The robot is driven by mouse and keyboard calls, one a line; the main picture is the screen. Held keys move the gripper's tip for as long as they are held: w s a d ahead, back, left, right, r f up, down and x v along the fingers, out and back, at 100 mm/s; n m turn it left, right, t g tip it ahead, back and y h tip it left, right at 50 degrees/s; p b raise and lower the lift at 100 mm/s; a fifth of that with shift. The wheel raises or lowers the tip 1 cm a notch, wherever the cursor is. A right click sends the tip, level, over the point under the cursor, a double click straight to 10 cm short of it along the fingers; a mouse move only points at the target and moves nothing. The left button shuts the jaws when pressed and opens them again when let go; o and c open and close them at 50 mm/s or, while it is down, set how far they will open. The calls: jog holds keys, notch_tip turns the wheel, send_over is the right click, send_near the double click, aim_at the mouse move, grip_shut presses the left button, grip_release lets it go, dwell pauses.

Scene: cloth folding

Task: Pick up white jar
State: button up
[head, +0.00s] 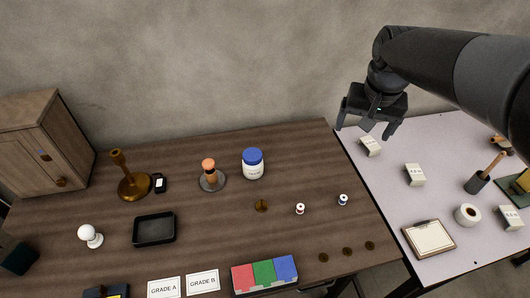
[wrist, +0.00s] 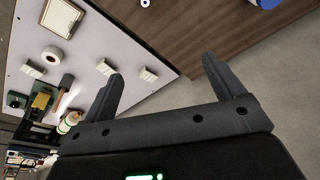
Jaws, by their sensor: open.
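The white jar (head: 253,168) with a blue lid stands upright on the brown wooden table (head: 190,225), near its back edge. In the wrist view only a blue and white piece shows at the top right edge, which looks like the jar (wrist: 266,3). My gripper (head: 367,125) is open and empty. It hangs in the air to the right of the jar and higher, over the back of the gap between the two tables. Its two fingers also show spread apart in the wrist view (wrist: 165,85).
An orange-topped stamp (head: 209,174) stands just left of the jar. A brass candlestick (head: 130,180) and black tray (head: 154,229) are further left. The pale side table (head: 445,140) holds cards, a clipboard and tape.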

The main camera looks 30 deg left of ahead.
jog(key=w+a+f+n+g, duration=0.15)
jog(key=a+f, duration=0.35)
jog(key=a, duration=0.7)
jog(key=n+h, duration=0.1)
send_over(252, 153)
jog(key=shift+g, duration=0.45)
notch_tip(252, 153, down, 11)
jog(key=shift+d+f, duration=0.1)
notch_tip(252, 153, down, 5)
jog(key=shift+s+r, duration=0.1)
jog(key=shift+r, duration=0.05)
jog(key=shift+s+d+f, duration=0.1)
jog(key=shift+f, duration=1.5)
jog(key=shift+s+d+f, duration=0.1)
jog(key=shift+f, duration=1.45)
jog(key=shift+r, duration=0.1)
jog(key=c, duration=1.3)
jog(key=shift+c, duration=0.2)
